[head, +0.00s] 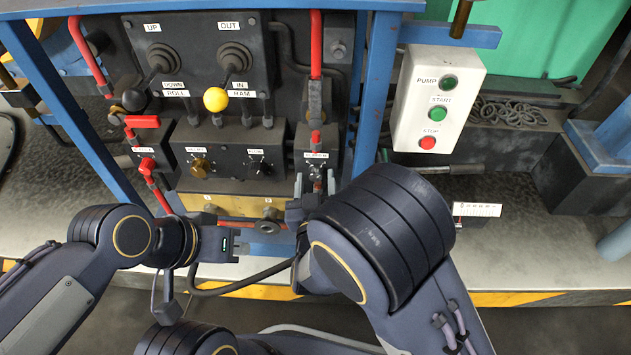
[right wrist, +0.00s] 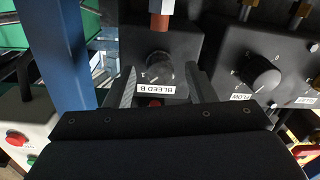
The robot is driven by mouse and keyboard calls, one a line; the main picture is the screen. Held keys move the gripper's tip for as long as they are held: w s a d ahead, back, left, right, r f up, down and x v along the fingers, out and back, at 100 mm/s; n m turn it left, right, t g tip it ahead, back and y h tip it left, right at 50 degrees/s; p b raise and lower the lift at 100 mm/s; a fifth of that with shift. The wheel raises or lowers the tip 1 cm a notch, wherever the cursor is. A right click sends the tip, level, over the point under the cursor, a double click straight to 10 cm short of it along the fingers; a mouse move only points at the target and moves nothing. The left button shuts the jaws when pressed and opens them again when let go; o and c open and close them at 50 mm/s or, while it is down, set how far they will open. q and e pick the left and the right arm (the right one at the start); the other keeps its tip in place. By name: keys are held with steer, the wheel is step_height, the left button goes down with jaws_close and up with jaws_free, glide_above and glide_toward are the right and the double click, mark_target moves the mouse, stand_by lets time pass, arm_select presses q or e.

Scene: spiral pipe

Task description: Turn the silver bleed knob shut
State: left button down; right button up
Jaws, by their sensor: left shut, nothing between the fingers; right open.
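The silver bleed knob (head: 317,172) sits on the front of a small dark valve block under a white label. In the right wrist view the knob (right wrist: 158,68) appears beside a label reading BLEED B. My right gripper (head: 312,190) is open, with its fingers on either side of the knob; I cannot tell whether they touch it. In the right wrist view the gripper (right wrist: 162,80) shows one finger left and one right of the knob. My left gripper (head: 242,246) is shut and empty, low and left of the knob, in front of the panel.
A black knob (head: 260,168) and a brass knob (head: 201,167) are on the neighbouring block. Two levers, one with a yellow ball (head: 215,99), stand above. A blue post (head: 374,90) rises close right of the knob. A pump box (head: 437,100) is further right.

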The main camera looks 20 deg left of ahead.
steer(key=shift+w, duration=0.35)
steer(key=c, duration=1)
